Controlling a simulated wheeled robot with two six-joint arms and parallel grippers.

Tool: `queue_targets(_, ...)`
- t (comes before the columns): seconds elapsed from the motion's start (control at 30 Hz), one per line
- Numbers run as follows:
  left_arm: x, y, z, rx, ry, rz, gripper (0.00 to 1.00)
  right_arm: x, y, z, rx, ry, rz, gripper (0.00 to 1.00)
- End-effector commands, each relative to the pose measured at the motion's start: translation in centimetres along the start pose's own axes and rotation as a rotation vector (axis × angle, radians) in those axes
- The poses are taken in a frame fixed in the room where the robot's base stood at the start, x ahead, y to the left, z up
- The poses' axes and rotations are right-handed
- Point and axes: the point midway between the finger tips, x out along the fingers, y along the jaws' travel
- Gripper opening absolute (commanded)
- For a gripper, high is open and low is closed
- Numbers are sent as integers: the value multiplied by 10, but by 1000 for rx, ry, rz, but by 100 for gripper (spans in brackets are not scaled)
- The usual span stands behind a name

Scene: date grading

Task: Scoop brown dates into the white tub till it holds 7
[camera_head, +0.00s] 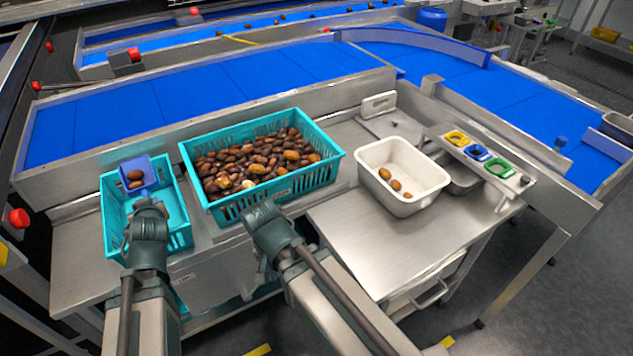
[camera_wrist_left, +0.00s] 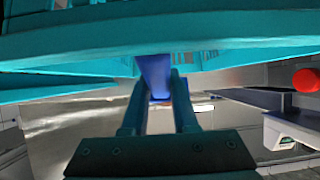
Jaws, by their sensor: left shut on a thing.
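The blue scoop (camera_head: 152,165) is in or over the small teal crate at the left, with one or two brown dates (camera_head: 135,179) in it. My left gripper (camera_head: 149,204) is shut on its handle, which shows between the fingers in the left wrist view (camera_wrist_left: 156,76). The white tub (camera_head: 424,178) stands on the steel table at the right and holds three brown dates (camera_head: 395,185). Many dates, dark and lighter brown, fill the large teal crate (camera_head: 332,168). My right gripper (camera_head: 260,212) is at this crate's front edge; its fingers are not clear.
The small teal crate (camera_head: 112,205) looks otherwise empty. A panel with yellow, blue and green rings (camera_head: 479,153) is right of the tub. A steel scale-like plate (camera_head: 392,130) lies behind the tub. The table (camera_head: 365,245) before the tub is clear. Blue conveyors (camera_head: 220,90) run behind.

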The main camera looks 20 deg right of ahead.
Motion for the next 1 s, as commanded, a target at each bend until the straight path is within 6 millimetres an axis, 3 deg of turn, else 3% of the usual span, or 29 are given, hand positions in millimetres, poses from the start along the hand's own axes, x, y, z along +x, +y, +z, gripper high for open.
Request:
queue_targets(0.3, 3, 0, 6, 0, 1, 0, 0, 7, -1, 0, 208, 0, 0, 50)
queue_targets(1.0, 5, 0, 10, 0, 1, 0, 0, 11, -1, 0, 343, 0, 0, 50)
